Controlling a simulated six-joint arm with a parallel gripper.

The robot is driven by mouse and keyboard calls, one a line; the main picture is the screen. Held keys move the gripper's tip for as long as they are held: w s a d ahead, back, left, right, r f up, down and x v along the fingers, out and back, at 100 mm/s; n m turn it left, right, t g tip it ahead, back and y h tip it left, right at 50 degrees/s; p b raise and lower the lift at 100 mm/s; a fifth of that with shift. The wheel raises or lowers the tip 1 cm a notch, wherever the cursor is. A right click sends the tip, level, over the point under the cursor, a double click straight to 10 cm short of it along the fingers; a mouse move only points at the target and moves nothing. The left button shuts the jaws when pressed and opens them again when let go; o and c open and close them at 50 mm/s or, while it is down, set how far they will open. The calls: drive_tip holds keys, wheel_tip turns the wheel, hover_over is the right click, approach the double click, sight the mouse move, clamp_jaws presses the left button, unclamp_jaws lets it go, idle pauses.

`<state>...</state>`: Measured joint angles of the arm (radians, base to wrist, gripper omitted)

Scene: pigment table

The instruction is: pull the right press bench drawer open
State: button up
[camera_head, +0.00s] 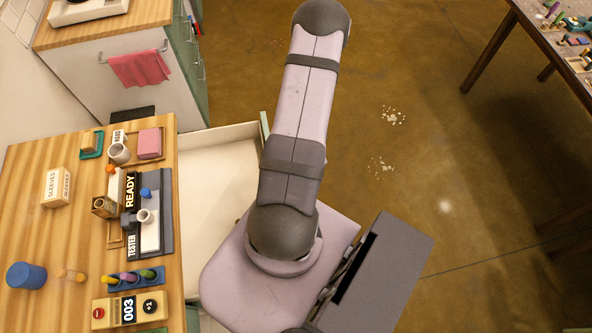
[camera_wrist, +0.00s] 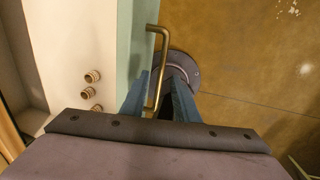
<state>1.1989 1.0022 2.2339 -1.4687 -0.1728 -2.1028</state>
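The press bench drawer (camera_head: 215,150) stands well open, its pale inside showing to the right of the wooden bench top. Its green front edge (camera_head: 265,125) shows beside my arm in the head view. In the wrist view the green drawer front (camera_wrist: 138,38) runs up the middle, with a brass bar handle (camera_wrist: 165,45) on its outer side. My gripper (camera_wrist: 160,78) has its two blue fingers on either side of the handle's lower part, with gaps visible between fingers and bar. In the head view my arm hides the gripper and handle.
The wooden bench top (camera_head: 60,225) holds a white sleeves box (camera_head: 57,187), a blue cup (camera_head: 26,276), a dark tester board (camera_head: 166,215) and small items. Brass round pieces (camera_wrist: 92,77) lie in the drawer. The brown floor (camera_head: 420,200) to the right is mostly clear.

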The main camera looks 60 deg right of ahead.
drive_tip(key=r+p, duration=0.1)
drive_tip(key=r, duration=0.2)
drive_tip(key=r+p, duration=0.1)
drive_tip(key=shift+s+d+r+p, duration=0.3)
drive_tip(key=shift+r, duration=0.05)
drive_tip(key=w+r+m+g+h+b, duration=0.1)
drive_tip(key=w+r+m+h+b, duration=0.3)
drive_tip(key=w+r+m, duration=0.8)
drive_tip(key=s+a+r+m+y, duration=0.1)
drive_tip(key=a+r+m, duration=0.3)
drive_tip(key=a+m, duration=0.3)
drive_tip(key=s+a+r+m+y, duration=0.1)
drive_tip(key=a+r+m, duration=0.3)
drive_tip(key=a, duration=1.2)
drive_tip(key=m, duration=0.4)
drive_tip(key=shift+s+g+b, duration=0.3)
drive_tip(key=shift+s+b, duration=0.1)
